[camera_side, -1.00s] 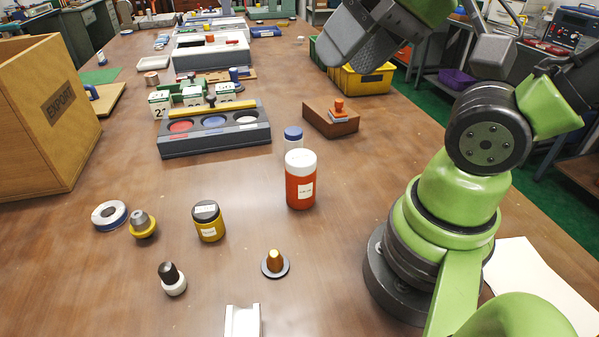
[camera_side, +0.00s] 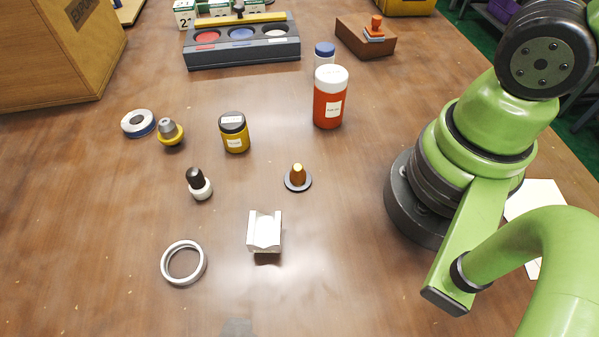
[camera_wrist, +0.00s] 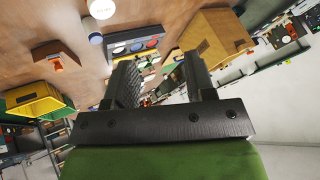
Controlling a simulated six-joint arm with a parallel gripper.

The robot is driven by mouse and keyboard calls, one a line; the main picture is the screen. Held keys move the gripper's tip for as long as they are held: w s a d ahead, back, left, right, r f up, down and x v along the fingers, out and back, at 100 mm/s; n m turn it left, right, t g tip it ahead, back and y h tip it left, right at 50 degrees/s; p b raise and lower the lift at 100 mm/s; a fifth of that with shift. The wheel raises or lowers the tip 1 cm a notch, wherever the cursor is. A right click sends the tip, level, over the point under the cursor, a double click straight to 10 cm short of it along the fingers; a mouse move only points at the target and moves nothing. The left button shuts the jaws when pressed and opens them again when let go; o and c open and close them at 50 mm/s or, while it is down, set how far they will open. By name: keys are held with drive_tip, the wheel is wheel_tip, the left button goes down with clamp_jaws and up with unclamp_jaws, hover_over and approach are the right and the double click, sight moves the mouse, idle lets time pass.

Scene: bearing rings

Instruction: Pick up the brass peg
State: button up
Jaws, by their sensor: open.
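The brass peg (camera_side: 298,174) stands upright in the side view. My gripper (camera_wrist: 159,62) shows only in the wrist view. Its two dark fingers are spread apart with nothing between them, and the work area appears beyond them. The gripper is outside the side view.
Near the peg are a silver V-shaped block (camera_side: 265,230), a black-topped white piece (camera_side: 199,185), a yellow jar (camera_side: 234,132) and a red jar (camera_side: 328,100). A pale ring (camera_side: 184,262) lies at front left. A grey tray (camera_side: 243,52) stands behind. Table right of the V-block is clear.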

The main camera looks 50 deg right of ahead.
drive_tip(key=shift+o, duration=0.2)
drive_tip(key=shift+o, duration=0.7)
drive_tip(key=n+g+h, duration=0.2)
drive_tip(key=g, duration=0.5)
hover_over(297, 167)
wheel_tip(297, 167, down, 20)
drive_tip(key=shift+r, duration=0.1)
wheel_tip(297, 167, down, 5)
drive_tip(key=shift+s+r, duration=0.1)
drive_tip(key=shift+f, duration=2.8)
